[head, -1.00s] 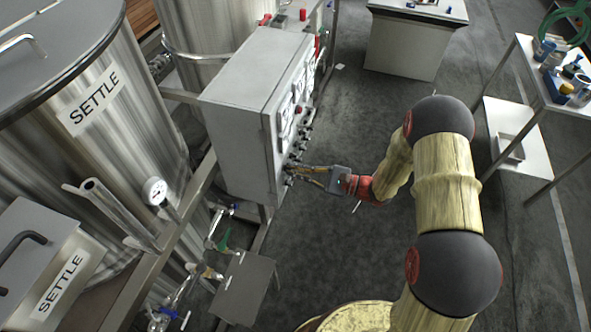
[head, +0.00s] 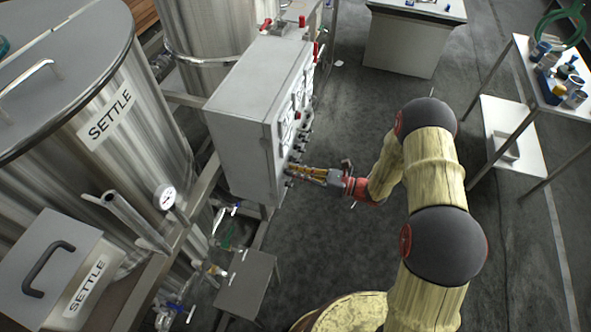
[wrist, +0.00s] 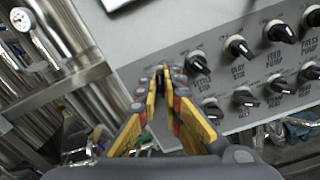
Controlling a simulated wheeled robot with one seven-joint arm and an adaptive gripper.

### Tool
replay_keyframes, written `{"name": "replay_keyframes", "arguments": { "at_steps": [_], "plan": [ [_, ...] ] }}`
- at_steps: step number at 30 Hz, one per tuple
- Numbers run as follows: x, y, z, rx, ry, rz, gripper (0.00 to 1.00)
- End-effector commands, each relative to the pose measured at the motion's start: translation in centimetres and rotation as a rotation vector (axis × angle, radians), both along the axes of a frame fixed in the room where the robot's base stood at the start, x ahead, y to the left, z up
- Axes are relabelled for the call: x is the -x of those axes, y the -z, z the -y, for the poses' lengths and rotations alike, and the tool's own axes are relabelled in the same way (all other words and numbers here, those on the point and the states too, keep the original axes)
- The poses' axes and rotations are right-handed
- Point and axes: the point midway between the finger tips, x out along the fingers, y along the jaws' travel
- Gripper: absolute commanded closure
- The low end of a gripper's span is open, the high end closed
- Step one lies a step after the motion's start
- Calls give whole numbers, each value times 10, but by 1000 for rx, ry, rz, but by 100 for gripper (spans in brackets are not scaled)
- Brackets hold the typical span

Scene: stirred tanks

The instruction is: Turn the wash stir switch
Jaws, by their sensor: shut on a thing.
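The grey control box (head: 245,140) stands left of centre in the head view, with its switch panel facing right. In the wrist view its panel (wrist: 160,40) shows two rows of black knobs. My gripper (wrist: 163,72) has its yellow fingers closed together at the left end of the upper row, on a dark switch mostly hidden between the tips. No label for that switch can be read. The settle stir switch (wrist: 197,62) is just right of the tips. In the head view my gripper (head: 291,172) touches the lower near part of the panel.
Steel tanks, one a settle tank (head: 95,110), stand left behind a metal frame. A small grey stand (head: 245,285) is below the box. Other knobs, such as the one right of settle stir (wrist: 238,47), sit close by. Open dark floor (head: 330,250) lies right of the box.

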Motion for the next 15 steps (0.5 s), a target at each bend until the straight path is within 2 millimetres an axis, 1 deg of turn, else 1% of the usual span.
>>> {"name": "replay_keyframes", "arguments": {
  "at_steps": [1,6,15],
  "plan": [
    [-1,-3,0,-11,0,-24,100],
    [-2,-2,0,-39,0,-101,100],
    [-2,-2,0,-61,0,-162,100]
  ]
}}
